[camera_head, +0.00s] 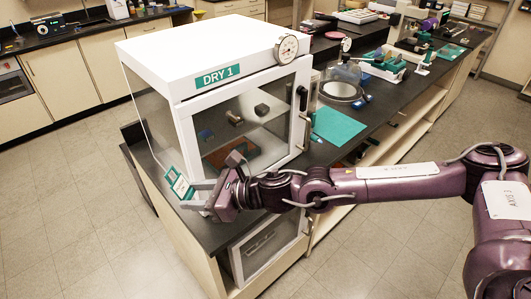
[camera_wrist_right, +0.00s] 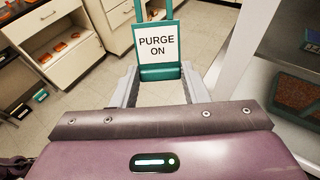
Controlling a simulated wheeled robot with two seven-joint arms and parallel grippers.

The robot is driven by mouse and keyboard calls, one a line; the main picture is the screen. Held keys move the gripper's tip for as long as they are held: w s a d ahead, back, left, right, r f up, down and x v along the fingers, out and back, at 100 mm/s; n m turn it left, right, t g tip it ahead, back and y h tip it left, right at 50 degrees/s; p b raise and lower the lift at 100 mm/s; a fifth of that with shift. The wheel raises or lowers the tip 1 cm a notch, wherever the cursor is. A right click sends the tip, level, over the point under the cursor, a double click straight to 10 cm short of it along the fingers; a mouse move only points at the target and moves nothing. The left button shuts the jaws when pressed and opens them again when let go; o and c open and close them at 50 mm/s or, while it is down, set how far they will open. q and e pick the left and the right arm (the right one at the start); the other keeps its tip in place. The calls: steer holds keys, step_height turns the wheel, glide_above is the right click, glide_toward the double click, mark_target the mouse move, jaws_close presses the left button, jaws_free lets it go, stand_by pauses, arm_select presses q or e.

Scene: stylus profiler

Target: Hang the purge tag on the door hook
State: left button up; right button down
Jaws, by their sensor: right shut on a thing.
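The purge tag (camera_head: 180,184) is a white plate with a green frame; in the right wrist view (camera_wrist_right: 157,43) it reads "PURGE ON". My right gripper (camera_head: 192,196) is shut on the tag's green lower edge, as the right wrist view (camera_wrist_right: 160,78) also shows. It holds the tag upright, slightly tilted in the head view, in front of the left front corner of the white dry cabinet (camera_head: 215,38). I cannot make out the door hook. My left gripper is out of view.
The cabinet stands on a dark bench (camera_head: 335,152). A round gauge (camera_head: 286,49) is on the cabinet's front top edge. A teal mat (camera_head: 337,126) and a round glass-covered plate (camera_head: 342,91) lie to its right. Open floor (camera_head: 85,190) is at the left.

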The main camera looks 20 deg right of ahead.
steer(key=d+r+m+t+h+p, duration=0.1)
steer(key=d+m+t+h, duration=0.1)
steer(key=d, duration=0.6)
steer(key=w+d+r+m+t+h+p, duration=0.1)
steer(key=d+r+m+t+h, duration=0.1)
steer(key=d+m+t, duration=0.3)
steer(key=d+t+h, duration=0.1)
steer(key=d+t, duration=0.1)
steer(key=d, duration=0.2)
steer(key=shift+r, duration=0.3)
steer(key=shift+w, duration=0.1)
steer(key=shift+b+x, duration=0.65)
steer(key=shift+x, duration=1.8)
steer(key=shift+f, duration=0.1)
steer(key=shift+w+b, duration=0.1)
steer(key=shift+b, duration=0.2)
